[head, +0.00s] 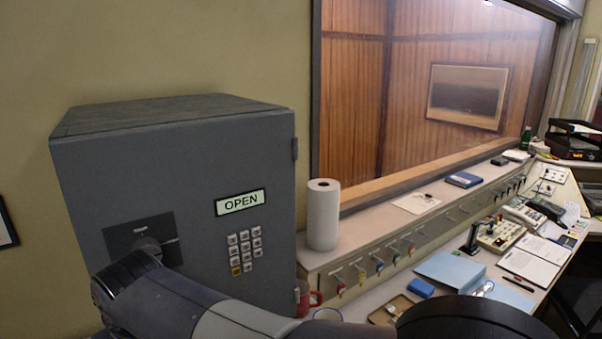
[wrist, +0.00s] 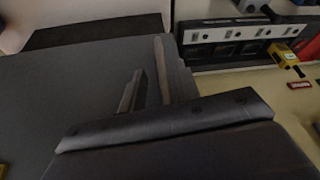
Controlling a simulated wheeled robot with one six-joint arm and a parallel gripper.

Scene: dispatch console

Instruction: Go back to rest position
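My gripper (wrist: 147,85) shows in the wrist view, with its two dark fingers standing apart and nothing visible between them. A plain grey surface lies behind and beside the fingers; I cannot tell whether they touch it. In the head view my arm crosses the bottom left in front of the grey safe (head: 100,200), and my gripper cannot be made out there. The safe has a display (head: 240,202) reading OPEN, a keypad (head: 245,254) and a dark handle panel (head: 120,238), partly covered by my arm. Its door looks closed.
A paper roll (head: 323,215) and a red mug (head: 306,299) stand right of the safe. The console desk (head: 385,293) holds a blue folder (head: 450,268), papers and telephones. A window is behind it. The wrist view shows a black-and-white panel (wrist: 245,35) and a yellow item (wrist: 283,54).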

